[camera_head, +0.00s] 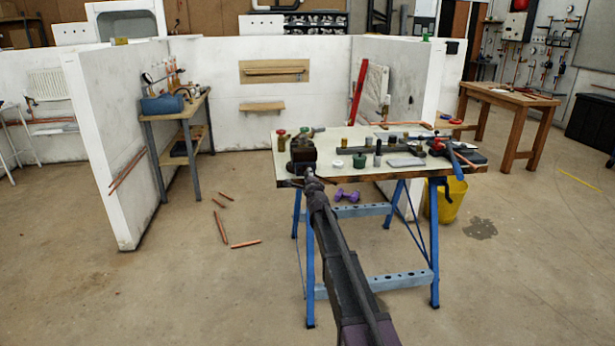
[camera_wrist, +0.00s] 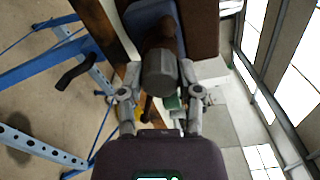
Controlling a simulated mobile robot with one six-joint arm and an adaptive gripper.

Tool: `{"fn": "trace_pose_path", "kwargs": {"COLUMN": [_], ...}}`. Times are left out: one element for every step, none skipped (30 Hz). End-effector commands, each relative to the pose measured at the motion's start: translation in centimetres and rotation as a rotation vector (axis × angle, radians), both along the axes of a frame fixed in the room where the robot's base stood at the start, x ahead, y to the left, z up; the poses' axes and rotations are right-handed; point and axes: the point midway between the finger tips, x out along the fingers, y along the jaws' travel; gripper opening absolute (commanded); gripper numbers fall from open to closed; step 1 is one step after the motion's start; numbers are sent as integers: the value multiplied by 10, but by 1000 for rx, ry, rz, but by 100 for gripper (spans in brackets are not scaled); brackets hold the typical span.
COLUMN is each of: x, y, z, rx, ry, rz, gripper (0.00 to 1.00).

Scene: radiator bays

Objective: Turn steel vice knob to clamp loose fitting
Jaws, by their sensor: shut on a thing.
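A dark vice (camera_head: 303,148) stands at the left front edge of the workbench (camera_head: 372,176). In the wrist view, its grey steel knob (camera_wrist: 159,72) sits at the end of a brown shaft, directly ahead of my gripper. My gripper (camera_wrist: 160,80) is shut on the knob, with one finger on each side of it. In the head view, my gripper (camera_head: 309,178) reaches up to the front of the vice. The fitting and the inside of the vice jaws cannot be made out.
Several small jars, tools and a grey block (camera_head: 406,162) lie on the benchtop right of the vice. Blue trestle legs (camera_head: 310,260) stand below. A yellow bucket (camera_head: 453,200) is at the right. Copper pipes (camera_head: 220,226) lie on the floor at left.

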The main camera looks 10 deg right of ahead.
Motion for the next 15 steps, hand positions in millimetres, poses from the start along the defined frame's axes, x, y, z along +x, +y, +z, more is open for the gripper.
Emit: {"fn": "trace_pose_path", "kwargs": {"x": [1,1,1,1,1,1,1,1,1,1,1,1,1,1,1], "y": [0,0,0,0,0,0,0,0,0,0,0,0,0,0,0], "z": [0,0,0,0,0,0,0,0,0,0,0,0,0,0,0], "rx": [19,38,69,97,131,180,219,262,317,357,399,455,496,536,591], "ry": [-1,-1,-1,-1,-1,-1,-1,-1,-1,-1,-1,-1,-1,-1,-1], "rz": [0,0,0,0,0,0,0,0,0,0,0,0,0,0,0], "gripper": [0,0,0,0,0,0,0,0,0,0,0,0,0,0,0]}}
